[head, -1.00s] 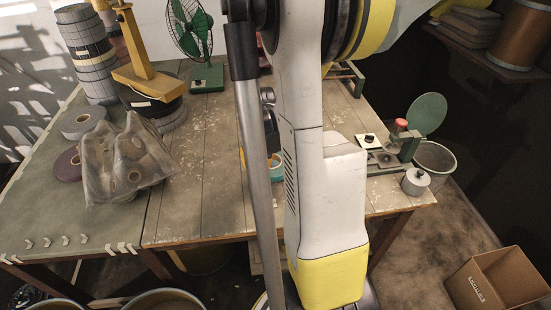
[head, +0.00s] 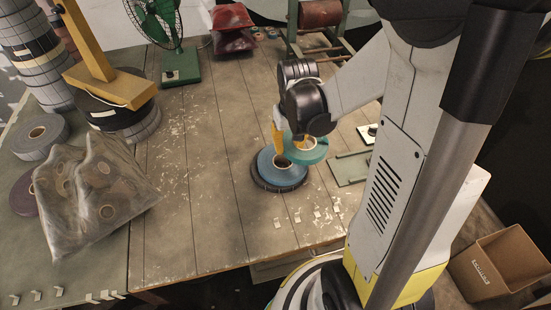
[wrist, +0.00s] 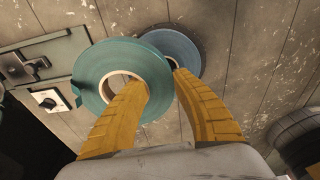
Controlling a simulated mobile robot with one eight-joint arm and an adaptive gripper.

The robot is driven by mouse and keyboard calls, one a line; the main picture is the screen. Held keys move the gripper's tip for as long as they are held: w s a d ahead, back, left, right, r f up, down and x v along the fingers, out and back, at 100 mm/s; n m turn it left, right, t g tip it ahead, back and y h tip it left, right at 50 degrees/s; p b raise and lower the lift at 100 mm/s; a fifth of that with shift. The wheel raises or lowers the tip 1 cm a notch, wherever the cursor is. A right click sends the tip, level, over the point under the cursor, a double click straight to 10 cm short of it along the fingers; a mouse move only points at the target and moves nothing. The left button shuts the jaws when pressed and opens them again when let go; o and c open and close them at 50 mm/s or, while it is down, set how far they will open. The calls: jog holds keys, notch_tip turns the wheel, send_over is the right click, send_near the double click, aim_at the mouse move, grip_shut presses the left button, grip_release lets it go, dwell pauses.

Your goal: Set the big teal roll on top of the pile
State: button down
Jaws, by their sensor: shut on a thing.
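The big teal roll (head: 314,156) hangs in my gripper (head: 290,142), up and to the right of the pile. In the wrist view the teal roll (wrist: 96,62) is large and close. One yellow finger of my gripper (wrist: 160,82) goes through its core and the other is outside the ring, so the jaws are shut on its wall. The pile has a blue roll (head: 270,165) on top and a wider dark roll (head: 268,187) below. In the wrist view the blue roll (wrist: 183,47) is partly hidden behind the teal roll and a finger.
A clear bag of rolls (head: 95,195) and a grey roll (head: 40,138) lie at the left. A yellow stand (head: 118,88) and a green fan (head: 160,25) stand behind. Small pale tabs (head: 317,213) lie in front of the pile. Bare tabletop (head: 195,200) lies left of it.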

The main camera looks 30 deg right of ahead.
jog(key=b, duration=0.2)
send_over(268, 163)
jog(key=f, duration=0.4)
jog(key=shift+s+a, duration=0.1)
jog(key=shift+s, duration=0.1)
jog(key=shift+f+b, duration=0.95)
jog(key=shift+f, duration=0.95)
jog(key=shift+f, duration=0.1)
jog(key=shift+f+b, duration=0.4)
jog(key=shift+b, duration=0.1)
jog(key=c, duration=1.1)
grip_release()
jog(key=shift+r, duration=0.1)
